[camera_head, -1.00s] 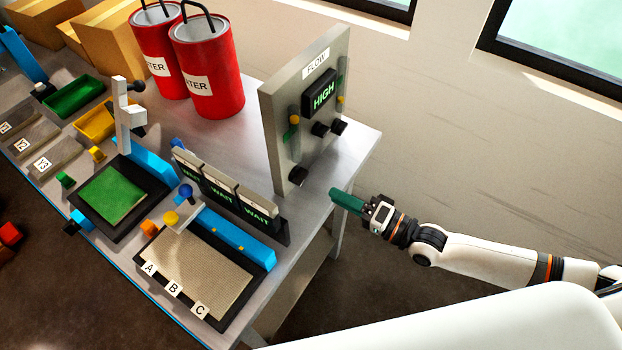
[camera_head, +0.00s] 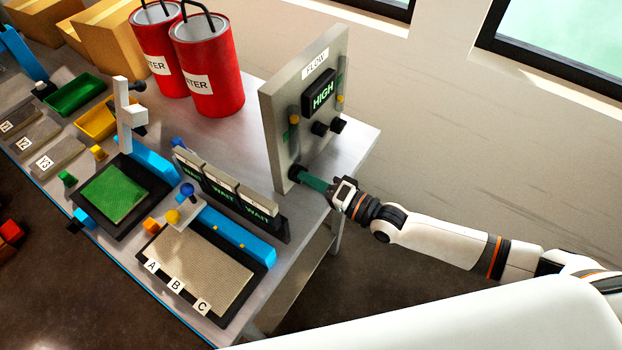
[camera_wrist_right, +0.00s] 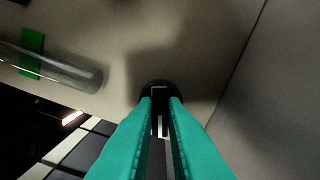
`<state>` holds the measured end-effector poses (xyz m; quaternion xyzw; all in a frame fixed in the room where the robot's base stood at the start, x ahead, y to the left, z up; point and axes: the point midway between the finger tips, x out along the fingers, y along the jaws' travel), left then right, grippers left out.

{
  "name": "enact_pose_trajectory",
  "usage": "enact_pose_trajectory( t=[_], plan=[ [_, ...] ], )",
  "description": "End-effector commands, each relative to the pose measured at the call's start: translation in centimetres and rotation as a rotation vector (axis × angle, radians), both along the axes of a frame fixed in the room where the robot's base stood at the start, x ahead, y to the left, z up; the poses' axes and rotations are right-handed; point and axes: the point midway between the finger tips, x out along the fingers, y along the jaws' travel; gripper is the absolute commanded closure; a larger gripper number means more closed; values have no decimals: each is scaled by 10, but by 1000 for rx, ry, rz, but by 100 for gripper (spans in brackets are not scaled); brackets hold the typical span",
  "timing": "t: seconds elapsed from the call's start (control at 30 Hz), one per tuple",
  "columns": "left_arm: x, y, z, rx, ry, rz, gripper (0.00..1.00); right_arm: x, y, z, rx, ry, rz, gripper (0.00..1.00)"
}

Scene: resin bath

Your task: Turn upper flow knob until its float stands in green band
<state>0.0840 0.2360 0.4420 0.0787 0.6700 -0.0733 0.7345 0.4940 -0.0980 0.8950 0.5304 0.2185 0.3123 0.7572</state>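The grey FLOW panel (camera_head: 275,105) stands at the table's right end. Its display (camera_head: 319,96) reads HIGH. On the nearer tube, a yellow float (camera_head: 294,119) sits above a green band (camera_head: 291,133). On the farther tube, a yellow float (camera_head: 340,99) sits below the green. Two black knobs (camera_head: 320,128) sit mid-panel; another black knob (camera_head: 296,172) is low down. My right gripper (camera_head: 305,176) has its teal fingertips at this low knob. In the wrist view the fingertips (camera_wrist_right: 161,98) overlap this knob (camera_wrist_right: 158,84) with a narrow gap; contact is unclear. My left gripper is out of view.
Two red WATER canisters (camera_head: 212,75) stand behind. A mesh plate (camera_head: 195,270) lies at the front. The right side beyond the table edge is clear.

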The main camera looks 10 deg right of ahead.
Motion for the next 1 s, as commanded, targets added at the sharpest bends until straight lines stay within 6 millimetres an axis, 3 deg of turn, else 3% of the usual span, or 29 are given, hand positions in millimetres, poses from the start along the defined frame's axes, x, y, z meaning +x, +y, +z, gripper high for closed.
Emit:
enact_pose_trajectory(
  t=[0.47, 1.0],
  plan=[
    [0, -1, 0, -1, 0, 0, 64, 0, 0, -1, -42, -39, -2, 100],
    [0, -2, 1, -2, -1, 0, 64, 0, 0, -1, -355, -350, -1, 100]
  ],
)
